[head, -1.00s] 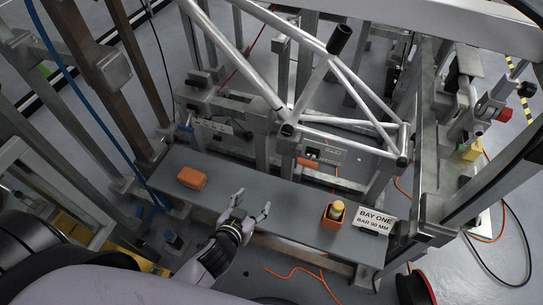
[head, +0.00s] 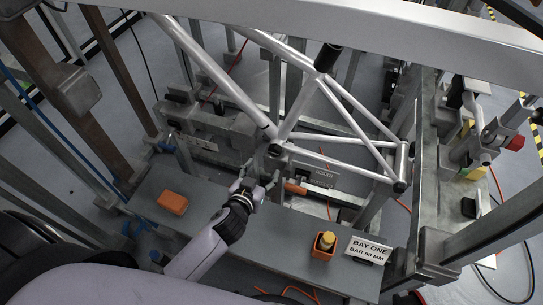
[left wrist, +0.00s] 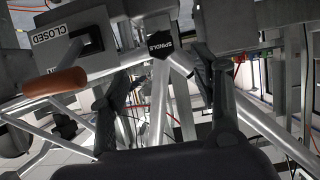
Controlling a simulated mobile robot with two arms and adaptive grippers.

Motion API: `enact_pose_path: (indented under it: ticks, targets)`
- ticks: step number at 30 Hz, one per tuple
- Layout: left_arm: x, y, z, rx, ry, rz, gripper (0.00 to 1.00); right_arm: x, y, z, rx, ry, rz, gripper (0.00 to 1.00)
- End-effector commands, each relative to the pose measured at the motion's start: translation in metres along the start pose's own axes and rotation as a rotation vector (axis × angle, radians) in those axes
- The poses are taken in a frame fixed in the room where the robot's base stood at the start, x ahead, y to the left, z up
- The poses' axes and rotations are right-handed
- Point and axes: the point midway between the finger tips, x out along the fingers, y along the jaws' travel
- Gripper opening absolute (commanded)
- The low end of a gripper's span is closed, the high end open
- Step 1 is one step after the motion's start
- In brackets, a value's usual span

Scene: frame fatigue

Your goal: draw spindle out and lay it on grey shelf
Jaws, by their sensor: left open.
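The spindle (left wrist: 160,46) shows in the left wrist view as a dark end lettered SPINDLE, at the lower joint of the silver tube frame (head: 225,80). In the head view that joint (head: 274,150) lies just beyond my left gripper (head: 257,181). My left gripper is open and empty; in the left wrist view its fingers (left wrist: 160,85) stand apart on either side below the spindle end, not closed on it. The grey shelf (head: 285,228) runs below the frame, under my left arm. My right gripper is not in view.
An orange block (head: 172,203) lies on the shelf's left. An orange handle (left wrist: 55,82) is close left of the fingers, below a CLOSED label (left wrist: 48,36).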

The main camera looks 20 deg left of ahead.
Motion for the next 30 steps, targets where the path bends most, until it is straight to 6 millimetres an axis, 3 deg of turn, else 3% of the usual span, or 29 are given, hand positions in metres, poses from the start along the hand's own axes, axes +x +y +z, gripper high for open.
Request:
enact_pose_path:
  ticks: [8, 15, 30]
  targets:
    - [0.057, 0.0, 0.0, 0.0, 0.001, 0.0, 0.58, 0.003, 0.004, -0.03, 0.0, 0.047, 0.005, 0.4]
    - [0.09, 0.0, 0.0, 0.0, 0.001, 0.0, 0.58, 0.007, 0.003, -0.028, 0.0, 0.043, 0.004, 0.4]
    - [0.1, 0.0, 0.0, -0.001, 0.0, 0.0, 0.55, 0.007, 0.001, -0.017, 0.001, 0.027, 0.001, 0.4]
